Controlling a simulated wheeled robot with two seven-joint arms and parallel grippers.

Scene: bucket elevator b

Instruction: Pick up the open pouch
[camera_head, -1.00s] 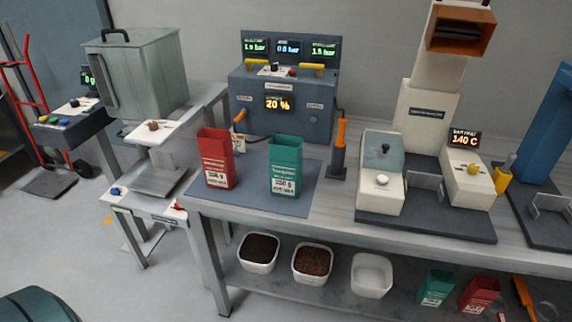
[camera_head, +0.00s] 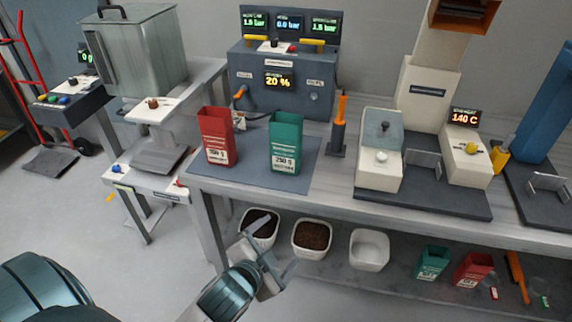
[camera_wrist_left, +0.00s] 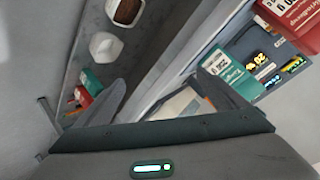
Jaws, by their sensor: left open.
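Two open-topped pouches stand upright on a blue-grey mat (camera_head: 252,172) on the bench. One is a red pouch (camera_head: 217,137) at the left. The other is a green pouch (camera_head: 285,145) at the right, with a white label reading about 250 g. My left gripper (camera_head: 277,258) is open and empty, below and in front of the bench edge, apart from both pouches. In the left wrist view its fingers (camera_wrist_left: 165,95) are spread, and the green pouch (camera_wrist_left: 232,70) and red pouch (camera_wrist_left: 292,20) show beyond them. My right gripper is not in view.
The bench front edge (camera_head: 330,211) lies above my left gripper. The lower shelf holds white bins, one empty (camera_head: 370,249), plus a green pouch (camera_head: 432,263) and a red pouch (camera_head: 472,270). A grey console (camera_head: 282,85) stands behind the mat, and a sealer (camera_head: 381,150) to its right.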

